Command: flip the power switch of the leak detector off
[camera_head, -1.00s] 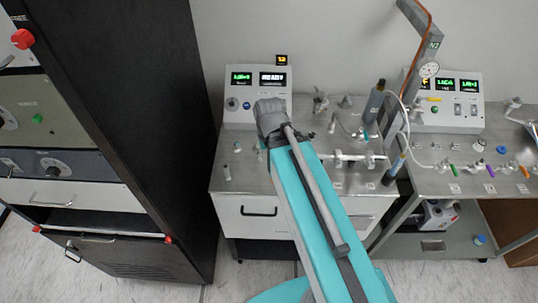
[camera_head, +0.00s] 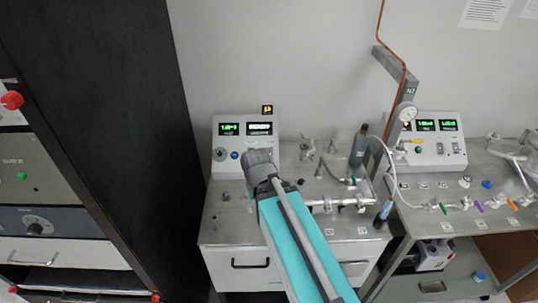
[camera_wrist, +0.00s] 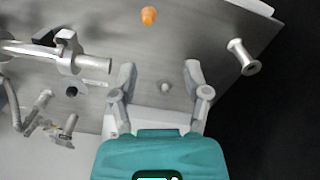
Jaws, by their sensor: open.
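The fingertips are hidden in the head view.
A tall black cabinet (camera_head: 110,110) stands close on the left. Right of my wrist are metal pipework (camera_head: 335,205), a dark cylinder (camera_head: 359,148) and hoses. A second control box (camera_head: 435,148) stands further right. The wrist view shows an orange cap (camera_wrist: 149,15) and a metal fitting (camera_wrist: 243,57).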

